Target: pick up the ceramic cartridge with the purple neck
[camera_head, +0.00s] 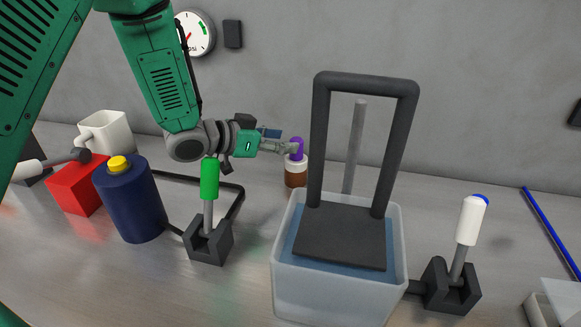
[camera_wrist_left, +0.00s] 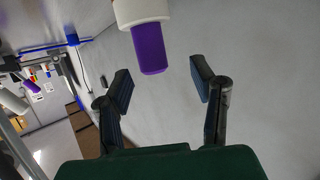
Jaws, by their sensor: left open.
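The ceramic cartridge (camera_head: 295,171) stands upright behind the grey-handled tub, with a white body, a brown lower part and a purple neck (camera_head: 297,149) on top. My left gripper (camera_head: 287,148) reaches in from the left at the height of the neck. In the left wrist view the purple neck (camera_wrist_left: 149,50) and part of the white body (camera_wrist_left: 141,12) show at the top. The open fingers of my left gripper (camera_wrist_left: 162,80) lie either side of the neck's end in the picture, with gaps on both sides. Whether the neck is fully between them in depth is unclear. My right gripper is out of view.
A translucent tub (camera_head: 340,292) with a tall dark handle frame (camera_head: 318,140) stands just right of the cartridge. A green-handled lever (camera_head: 209,180) stands under my left wrist. A navy bottle (camera_head: 130,205), red block (camera_head: 75,188) and white-handled lever (camera_head: 470,222) stand farther out.

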